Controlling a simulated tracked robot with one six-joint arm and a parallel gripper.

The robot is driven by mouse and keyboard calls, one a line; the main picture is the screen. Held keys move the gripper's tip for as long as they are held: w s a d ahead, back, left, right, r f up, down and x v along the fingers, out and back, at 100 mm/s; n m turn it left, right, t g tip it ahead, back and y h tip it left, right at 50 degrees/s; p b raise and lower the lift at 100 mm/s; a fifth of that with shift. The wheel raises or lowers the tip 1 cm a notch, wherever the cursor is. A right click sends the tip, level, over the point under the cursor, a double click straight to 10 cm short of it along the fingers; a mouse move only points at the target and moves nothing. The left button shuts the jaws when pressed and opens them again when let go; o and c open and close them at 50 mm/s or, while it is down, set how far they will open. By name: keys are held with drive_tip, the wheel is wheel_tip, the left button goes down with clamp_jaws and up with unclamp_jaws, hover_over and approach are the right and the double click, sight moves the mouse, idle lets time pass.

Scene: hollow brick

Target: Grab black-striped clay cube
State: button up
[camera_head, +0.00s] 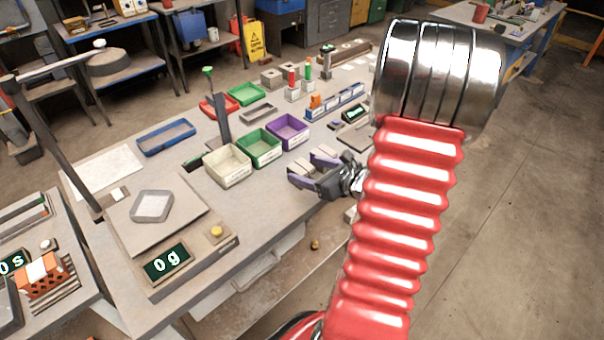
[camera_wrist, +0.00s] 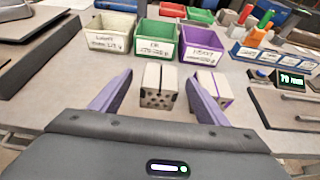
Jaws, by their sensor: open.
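In the wrist view a pale clay cube with a dark stripe down it (camera_wrist: 165,82) and holes in its near face stands on the bench, between and slightly ahead of my gripper's two purple fingers. My gripper (camera_wrist: 159,88) is open, with a gap on each side of the cube. A second pale cube with a purple stripe (camera_wrist: 222,88) stands to the right, partly hidden by the right finger. In the head view my gripper (camera_head: 312,169) is low over the bench edge; I cannot make out the cubes there.
White (camera_head: 226,179), green (camera_head: 263,157) and purple (camera_head: 293,142) labelled bins stand beyond the cubes. A small display (camera_wrist: 290,77) and a dark plate (camera_wrist: 288,108) lie to the right. A scale reading 0 g (camera_head: 167,263) is at the left of the bench.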

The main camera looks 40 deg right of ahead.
sight(302, 167)
drive_tip(key=shift+x, duration=1.95)
drive_tip(key=shift+c, duration=0.2)
drive_tip(key=shift+r, duration=0.1)
drive_tip(key=c, duration=1.2)
